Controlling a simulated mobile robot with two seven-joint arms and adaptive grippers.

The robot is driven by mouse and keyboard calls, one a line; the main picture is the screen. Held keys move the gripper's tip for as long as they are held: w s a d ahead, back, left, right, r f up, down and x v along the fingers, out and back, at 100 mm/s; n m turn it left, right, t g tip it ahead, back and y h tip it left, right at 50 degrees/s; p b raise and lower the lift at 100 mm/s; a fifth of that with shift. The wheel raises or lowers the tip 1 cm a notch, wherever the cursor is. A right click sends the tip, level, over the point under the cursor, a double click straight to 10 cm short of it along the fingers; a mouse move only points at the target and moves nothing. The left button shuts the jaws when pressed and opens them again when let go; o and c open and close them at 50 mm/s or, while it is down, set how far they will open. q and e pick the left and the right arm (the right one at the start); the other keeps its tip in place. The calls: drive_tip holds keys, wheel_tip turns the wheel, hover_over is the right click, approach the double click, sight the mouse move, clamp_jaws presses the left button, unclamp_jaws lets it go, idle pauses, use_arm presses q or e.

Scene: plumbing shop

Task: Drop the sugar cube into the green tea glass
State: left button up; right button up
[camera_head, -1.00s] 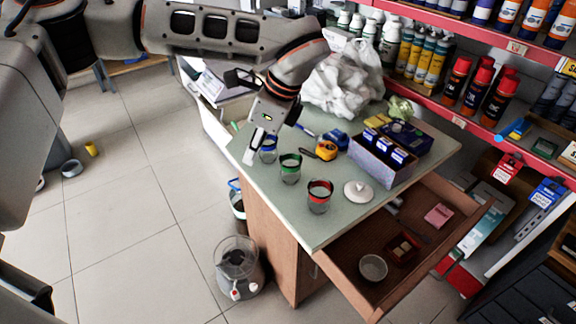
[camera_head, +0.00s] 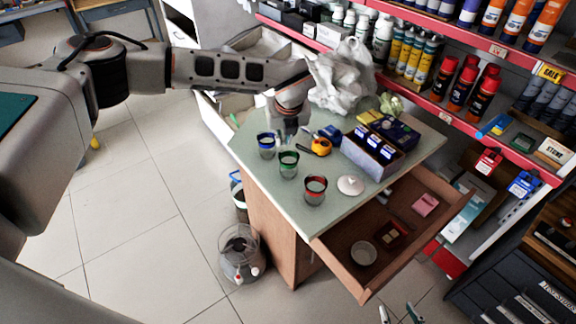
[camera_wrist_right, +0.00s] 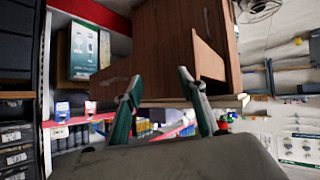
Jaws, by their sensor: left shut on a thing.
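The green tea glass (camera_head: 288,164) stands upright on the pale green counter top (camera_head: 335,208), between a blue glass (camera_head: 267,144) and a red glass (camera_head: 315,189). My left gripper (camera_head: 287,138) points down just above and behind the green glass. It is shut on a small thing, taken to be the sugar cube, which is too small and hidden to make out. My right gripper (camera_head: 399,314) is at the bottom edge of the head view, low in front of the open drawer. It is open and empty in the right wrist view (camera_wrist_right: 160,78).
A white lid (camera_head: 351,185) lies right of the red glass. A yellow tape measure (camera_head: 321,147) and a box of blue packs (camera_head: 372,153) stand behind. The open drawer (camera_head: 345,270) holds a round bowl (camera_head: 363,253), a small tray (camera_head: 391,235) and a pink block (camera_head: 425,205).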

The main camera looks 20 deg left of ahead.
use_arm(q)
wheel_tip(320, 180, down, 4)
drive_tip(key=shift+f+b, duration=0.1)
drive_tip(key=shift+b, duration=0.9)
drive_tip(key=o, duration=0.7)
drive_tip(key=v, duration=1.2)
